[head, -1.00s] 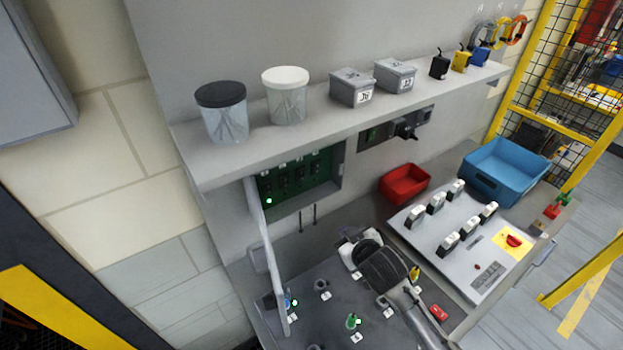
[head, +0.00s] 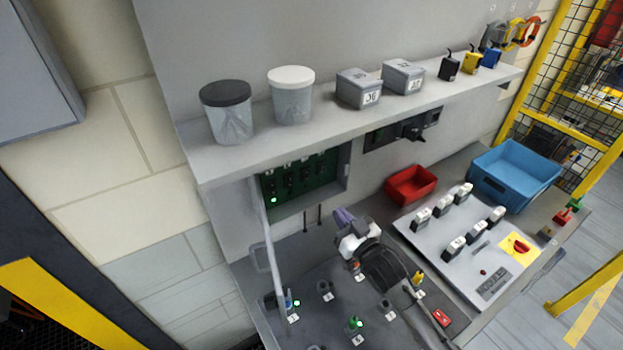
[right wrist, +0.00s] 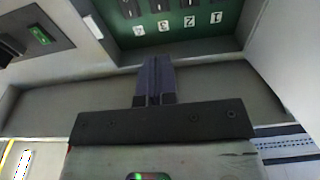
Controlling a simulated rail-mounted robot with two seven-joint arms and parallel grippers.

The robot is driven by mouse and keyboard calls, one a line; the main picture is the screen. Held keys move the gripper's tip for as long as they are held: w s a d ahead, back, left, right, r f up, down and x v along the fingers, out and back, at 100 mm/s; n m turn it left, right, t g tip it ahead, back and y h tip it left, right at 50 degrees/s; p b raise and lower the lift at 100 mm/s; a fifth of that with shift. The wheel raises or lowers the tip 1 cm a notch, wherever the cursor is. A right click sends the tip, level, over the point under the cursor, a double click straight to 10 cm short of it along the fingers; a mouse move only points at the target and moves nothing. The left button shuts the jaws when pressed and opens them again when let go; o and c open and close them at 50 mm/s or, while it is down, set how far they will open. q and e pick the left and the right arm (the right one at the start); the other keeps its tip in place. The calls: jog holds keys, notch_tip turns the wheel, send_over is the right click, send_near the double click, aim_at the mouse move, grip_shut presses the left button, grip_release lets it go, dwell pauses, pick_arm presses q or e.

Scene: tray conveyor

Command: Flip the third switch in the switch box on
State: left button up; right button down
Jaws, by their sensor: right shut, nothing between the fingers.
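The switch box (head: 330,190) is recessed in the wall under the shelf, with a green panel (head: 322,171) and several black switches in a row. A green light glows low at its left end. In the right wrist view the green panel (right wrist: 175,30) shows at the top with labels 4, 3, 2, 1 from left to right. The third switch (right wrist: 158,6) is above label 3, partly cut off; its position is unclear. My right gripper (head: 343,215) is shut and empty, below and in front of the box, apart from the switches; its fingers (right wrist: 154,80) point toward the panel. My left gripper is not in view.
The box's pale door (head: 266,250) stands open at the left. The shelf (head: 300,130) with jars and grey boxes overhangs above. A red bin (head: 411,185), a blue bin (head: 515,178) and a sloped control panel (head: 450,262) lie to the right.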

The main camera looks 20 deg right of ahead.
aim_at(307, 173)
jog(key=x, duration=1.2)
jog(key=shift+w+a+r+p, duration=0.1)
jog(key=shift+w+p, duration=0.1)
jog(key=shift+p, duration=0.2)
jog(key=shift+x, duration=0.8)
